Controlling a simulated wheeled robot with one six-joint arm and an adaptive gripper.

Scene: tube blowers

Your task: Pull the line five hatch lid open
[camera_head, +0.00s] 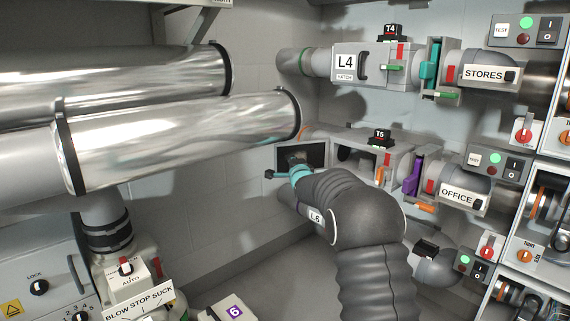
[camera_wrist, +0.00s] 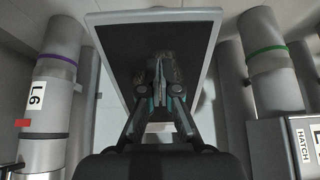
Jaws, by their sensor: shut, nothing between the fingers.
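The line five hatch lid (camera_head: 318,153) stands swung out to the left of its housing in the head view, its dark, grey-rimmed inner face showing. The hatch opening (camera_head: 364,160) is exposed beside it, under the T5 tag. In the wrist view the lid (camera_wrist: 119,50) fills the middle, straight ahead of the fingers. My gripper (camera_wrist: 158,66) is shut and empty, its tips close in front of the dark face; whether they touch it I cannot tell. In the head view my gripper (camera_head: 293,161) is small and partly covered by my arm. The lid's handle is hidden.
The L4 hatch (camera_head: 346,64) is closed above line five. Large shiny pipes (camera_head: 170,135) cross the upper left. The L6 tube (camera_wrist: 45,95) stands left in the wrist view; the green-ringed L4 tube (camera_wrist: 270,75) stands right. The OFFICE unit (camera_head: 458,195) is right of the opening.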

